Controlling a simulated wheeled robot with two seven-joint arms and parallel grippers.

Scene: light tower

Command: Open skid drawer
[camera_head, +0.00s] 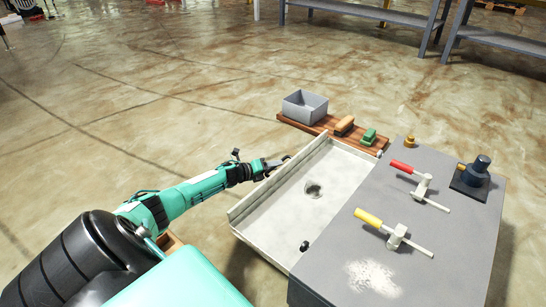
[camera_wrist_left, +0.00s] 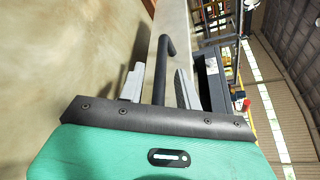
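The skid drawer (camera_head: 285,215) is a shallow, pale grey tray. It sticks out to the left from the grey-topped cabinet (camera_head: 425,225) and is open to view. My left gripper (camera_head: 275,165) is at the drawer's outer left wall, near its far end. In the left wrist view, a dark bar handle (camera_wrist_left: 166,50) runs between the two grey fingers of my left gripper (camera_wrist_left: 160,85). The fingers stand apart, with narrow gaps visible beside the bar, so they look open around it. My right gripper is not in view.
On the cabinet top lie a red-handled tool (camera_head: 402,167), a yellow-handled tool (camera_head: 370,218) and a dark cylindrical device (camera_head: 476,172). A wooden board behind the drawer holds a grey bin (camera_head: 304,106) and two brushes (camera_head: 344,125). The floor left of the drawer is clear.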

